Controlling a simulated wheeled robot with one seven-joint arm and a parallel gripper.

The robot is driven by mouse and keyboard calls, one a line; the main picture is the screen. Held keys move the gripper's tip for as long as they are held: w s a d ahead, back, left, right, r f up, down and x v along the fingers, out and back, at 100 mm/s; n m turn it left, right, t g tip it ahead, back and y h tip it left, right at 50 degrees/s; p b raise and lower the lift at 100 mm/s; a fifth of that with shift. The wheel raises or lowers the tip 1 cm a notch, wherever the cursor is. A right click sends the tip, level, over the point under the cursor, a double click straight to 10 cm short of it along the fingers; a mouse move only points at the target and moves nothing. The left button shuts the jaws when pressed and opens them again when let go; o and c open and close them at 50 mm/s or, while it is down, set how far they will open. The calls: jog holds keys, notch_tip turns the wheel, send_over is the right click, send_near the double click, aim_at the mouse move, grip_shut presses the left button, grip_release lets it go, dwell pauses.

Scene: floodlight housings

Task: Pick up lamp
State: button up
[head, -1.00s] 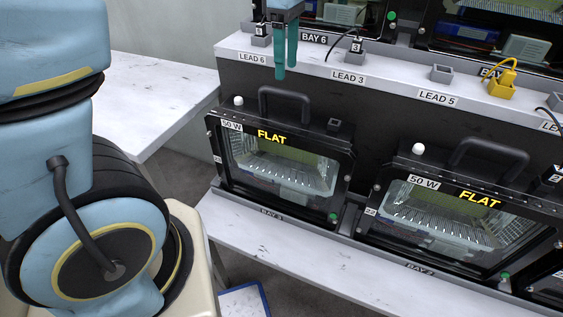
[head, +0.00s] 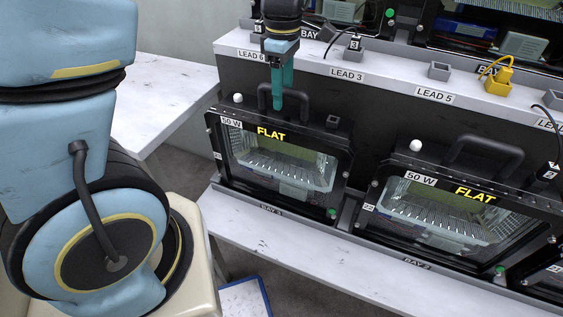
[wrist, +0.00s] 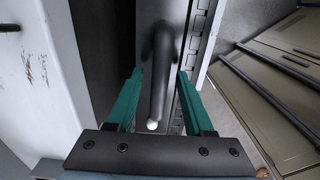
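The near-left lamp (head: 290,168) is a black floodlight housing with a glass front, marked "50 W" and "FLAT". It sits tilted in the BAY 3 place, with a black carry handle (head: 263,98) on top. My gripper (head: 281,104) points down at this handle, its teal fingers covering part of it. In the wrist view my gripper (wrist: 159,74) is open, one finger on each side of the handle (wrist: 158,95), with gaps showing. Whether a finger touches the handle cannot be told. A second lamp (head: 445,215), also marked "50 W" and "FLAT", sits to the right.
A shelf (head: 400,82) behind the lamps carries LEAD labels, an empty grey holder (head: 440,70) and a yellow plug (head: 498,82). More housings stand behind it. A white side table (head: 165,90) at left is clear. A blue-edged board (head: 243,300) lies low in front.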

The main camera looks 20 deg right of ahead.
grip_shut()
dwell(1.1)
jog(key=shift+w+d+r, duration=0.1)
jog(key=shift+r, duration=0.1)
